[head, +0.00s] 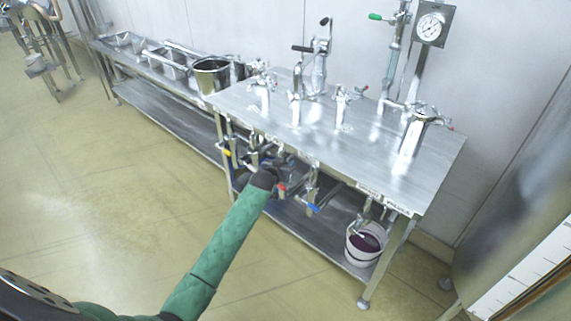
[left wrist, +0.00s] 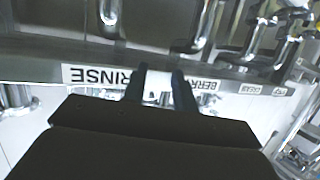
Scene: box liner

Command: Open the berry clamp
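The steel table (head: 385,150) has white labels on its front edge. In the left wrist view a RINSE label (left wrist: 97,78) shows left of my fingers and a partly covered label starting BERR (left wrist: 208,84) shows right of them. Below the edge in the head view hang pipes with a red-handled fitting (head: 282,188) and a blue-handled fitting (head: 313,208). I cannot tell which is the berry clamp. My left gripper (left wrist: 159,80) is at the table's front edge, its dark fingers apart with a pale gap between them. My right gripper is not in view.
A white bucket (head: 362,246) with purple contents stands on the lower shelf. Several taps stand on the table. A yellow-handled fitting (head: 227,153) hangs to the left. A steel pot (head: 211,76) is on the side bench. The floor in front is clear.

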